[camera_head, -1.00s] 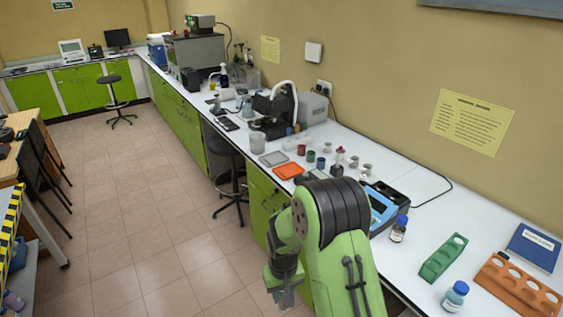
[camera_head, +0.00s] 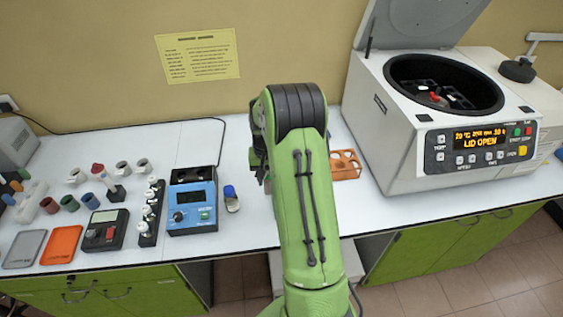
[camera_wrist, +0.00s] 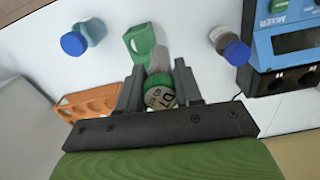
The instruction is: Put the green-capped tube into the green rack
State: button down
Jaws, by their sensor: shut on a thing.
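In the wrist view my gripper (camera_wrist: 159,68) is shut on the green-capped tube (camera_wrist: 160,92), with the lettered cap between the fingers and the clear body pointing away from the camera. The green rack (camera_wrist: 143,38) lies on the white bench just beyond the tube's far end, partly covered by it. I cannot tell whether the tube touches the rack. In the head view my green arm hides the green rack, the tube and nearly all of the gripper.
An orange rack (camera_head: 345,165) is beside my arm, near the open-lidded centrifuge (camera_head: 440,110). A blue-capped bottle (camera_head: 231,198) and the blue mixer (camera_head: 192,205) stand left. Another blue-capped bottle (camera_wrist: 82,38) is near the green rack.

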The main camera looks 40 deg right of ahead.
jog(key=s+d+r+m, duration=0.1)
jog(key=s+d+r, duration=0.1)
jog(key=d, duration=0.2)
notch_tip(320, 180, down, 11)
jog(key=b, duration=0.7)
jog(key=shift+a+f+b, duration=0.2)
jog(key=shift+b, duration=0.2)
jog(key=c, duration=0.7)
grip_release()
jog(key=shift+r, duration=0.1)
notch_tip(320, 180, up, 16)
jog(key=shift+f+p, duration=0.2)
jog(key=shift+p, duration=0.5)
